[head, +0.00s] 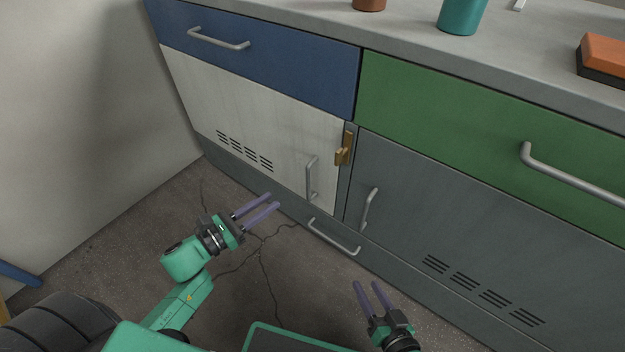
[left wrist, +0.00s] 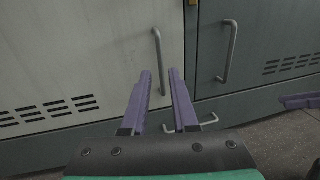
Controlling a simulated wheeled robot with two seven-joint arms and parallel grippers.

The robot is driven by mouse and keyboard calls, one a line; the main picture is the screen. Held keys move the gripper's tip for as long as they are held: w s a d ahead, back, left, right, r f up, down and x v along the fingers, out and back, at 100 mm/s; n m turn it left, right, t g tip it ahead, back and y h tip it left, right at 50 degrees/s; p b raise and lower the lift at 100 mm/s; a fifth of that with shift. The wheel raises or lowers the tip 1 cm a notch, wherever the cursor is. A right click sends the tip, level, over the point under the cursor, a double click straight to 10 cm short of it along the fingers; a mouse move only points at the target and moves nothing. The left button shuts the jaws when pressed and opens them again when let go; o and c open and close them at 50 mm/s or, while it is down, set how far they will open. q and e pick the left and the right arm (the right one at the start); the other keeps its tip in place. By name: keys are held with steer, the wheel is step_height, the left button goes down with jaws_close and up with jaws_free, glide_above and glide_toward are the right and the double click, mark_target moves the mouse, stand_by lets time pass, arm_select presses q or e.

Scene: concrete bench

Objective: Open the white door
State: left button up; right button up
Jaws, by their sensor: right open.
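The white door (head: 250,125) is shut, below a blue drawer. Its vertical metal handle (head: 311,180) is near its right edge. A brass latch (head: 345,148) sits at that edge, above the handle. My left gripper (head: 274,199) is open and empty, left of the handle and apart from it. In the left wrist view, the white door (left wrist: 85,50) fills the left side, and its handle (left wrist: 158,60) appears beyond and between my left fingertips (left wrist: 160,72). My right gripper (head: 367,284) is open and empty, low in front of the grey cabinet.
A grey door (head: 460,220) with its own handle (head: 369,208) stands right of the white door. A low horizontal handle (head: 333,238) is on the base panel. A green drawer (head: 480,120) is above right. A wall (head: 80,110) stands at left. The cracked floor (head: 240,270) is clear.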

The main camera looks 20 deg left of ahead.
arm_select(q)
steer(key=b+x, duration=0.2)
steer(key=x, duration=1.1)
steer(key=shift+w+b, duration=0.3)
steer(key=shift+b, duration=0.1)
steer(key=shift+d+r, duration=0.15)
jaws_close()
arm_select(e)
step_height(320, 180, down, 3)
steer(key=shift+f+t, duration=0.15)
steer(key=shift+t, duration=0.25)
